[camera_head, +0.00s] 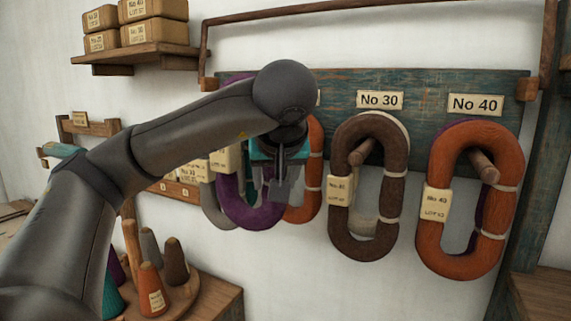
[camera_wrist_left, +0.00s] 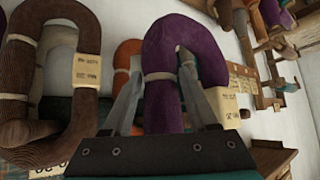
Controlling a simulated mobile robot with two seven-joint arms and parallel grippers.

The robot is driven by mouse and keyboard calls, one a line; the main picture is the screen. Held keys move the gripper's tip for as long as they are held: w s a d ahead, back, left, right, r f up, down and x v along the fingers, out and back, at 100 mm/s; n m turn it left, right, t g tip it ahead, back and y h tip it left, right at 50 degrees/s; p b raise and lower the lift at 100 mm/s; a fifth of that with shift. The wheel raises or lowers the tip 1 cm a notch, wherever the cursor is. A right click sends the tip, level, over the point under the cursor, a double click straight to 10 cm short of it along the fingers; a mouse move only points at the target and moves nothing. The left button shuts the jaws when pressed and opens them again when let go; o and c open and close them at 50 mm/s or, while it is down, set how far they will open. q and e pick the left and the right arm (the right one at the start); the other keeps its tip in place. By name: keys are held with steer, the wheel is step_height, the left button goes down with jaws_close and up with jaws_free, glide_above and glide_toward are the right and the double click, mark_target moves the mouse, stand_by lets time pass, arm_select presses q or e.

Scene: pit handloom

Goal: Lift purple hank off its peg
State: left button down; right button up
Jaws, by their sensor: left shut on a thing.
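The purple hank (camera_head: 233,198) hangs in front of the peg board (camera_head: 428,90), left of the orange and brown hanks, partly hidden by my left arm. My left gripper (camera_head: 279,188) is at the hank and shut on it. In the left wrist view the purple hank (camera_wrist_left: 205,52) runs between the two fingers of my gripper (camera_wrist_left: 160,78), one finger on each side of a strand. A pale tie and a paper tag show on it. My arm hides its peg and upper part in the head view, so I cannot tell whether it rests on the peg.
An orange hank (camera_head: 313,170) hangs close beside the gripper on the right. A brown hank (camera_head: 342,220) under No 30 and another orange hank (camera_head: 444,235) under No 40 hang further right. Cones of yarn (camera_head: 151,290) stand below. A shelf (camera_head: 130,53) with boxes is upper left.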

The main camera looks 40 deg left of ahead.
arm_select(q)
steer(key=shift+s+d+p, duration=0.3)
steer(key=shift+s+p, duration=0.3)
steer(key=shift+s, duration=0.35)
steer(key=shift+s+d+p, duration=0.3)
steer(key=shift+s+p, duration=0.35)
steer(key=shift+s, duration=0.3)
steer(key=shift+s+d+p, duration=0.3)
steer(key=shift+s+p, duration=0.3)
steer(key=shift+s, duration=0.35)
